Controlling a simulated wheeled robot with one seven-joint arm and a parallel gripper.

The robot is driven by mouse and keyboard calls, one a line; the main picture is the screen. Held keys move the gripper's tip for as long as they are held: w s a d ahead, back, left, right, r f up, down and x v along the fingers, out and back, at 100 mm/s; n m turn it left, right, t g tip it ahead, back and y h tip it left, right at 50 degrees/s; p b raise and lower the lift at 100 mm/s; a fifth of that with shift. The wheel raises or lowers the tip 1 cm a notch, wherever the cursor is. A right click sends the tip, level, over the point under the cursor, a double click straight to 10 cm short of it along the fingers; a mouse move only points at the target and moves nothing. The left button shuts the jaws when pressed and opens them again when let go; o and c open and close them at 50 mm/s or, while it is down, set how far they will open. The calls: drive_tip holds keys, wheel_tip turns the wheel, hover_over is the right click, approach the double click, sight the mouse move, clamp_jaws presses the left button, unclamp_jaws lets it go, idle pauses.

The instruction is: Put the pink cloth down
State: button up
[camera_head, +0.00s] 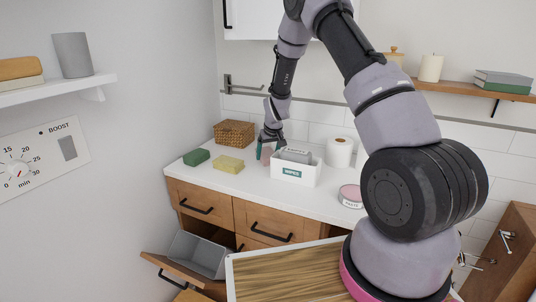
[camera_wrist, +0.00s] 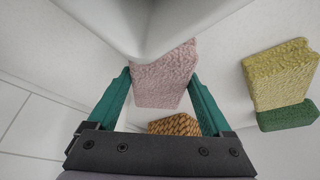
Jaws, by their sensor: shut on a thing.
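The pink cloth (camera_wrist: 165,72) is a textured pale pink piece between the two teal fingers of my gripper (camera_wrist: 160,82) in the wrist view. My gripper is shut on it. In the head view my gripper (camera_head: 268,146) is over the back of the white counter (camera_head: 258,188), just left of a white labelled box (camera_head: 293,174). Only a small bit of the cloth (camera_head: 266,153) shows there. I cannot tell whether the cloth touches the counter or the box.
A wicker basket (camera_head: 234,133), a green sponge (camera_head: 196,158) and a yellow sponge (camera_head: 229,164) are left of my gripper. A grey item (camera_head: 296,155) is in the box. A paper roll (camera_head: 339,153) and a pink tin (camera_head: 350,196) are to the right.

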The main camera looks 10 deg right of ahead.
drive_tip(key=shift+f, duration=0.15)
drive_tip(key=o, duration=1.1)
drive_tip(key=s+d+r+m, duration=0.1)
drive_tip(key=s+r, duration=0.5)
drive_tip(key=r, duration=0.5)
drive_tip(key=s+d+r+m+t+y, duration=0.1)
drive_tip(key=s+d+r, duration=0.1)
drive_tip(key=s+r, duration=0.6)
drive_tip(key=s+d+r+m, duration=0.1)
drive_tip(key=s+r, duration=0.3)
drive_tip(key=r, duration=0.9)
drive_tip(key=s+r+m, duration=0.1)
drive_tip(key=s+r, duration=0.1)
drive_tip(key=s, duration=0.5)
drive_tip(key=s+d+r+m+t, duration=0.1)
drive_tip(key=s+r, duration=0.1)
drive_tip(key=s, duration=0.5)
drive_tip(key=s+r+m, duration=0.1)
drive_tip(key=s+r, duration=0.2)
drive_tip(key=s, duration=0.4)
drive_tip(key=shift+s+d+t, duration=0.25)
drive_tip(key=shift+t, duration=0.15)
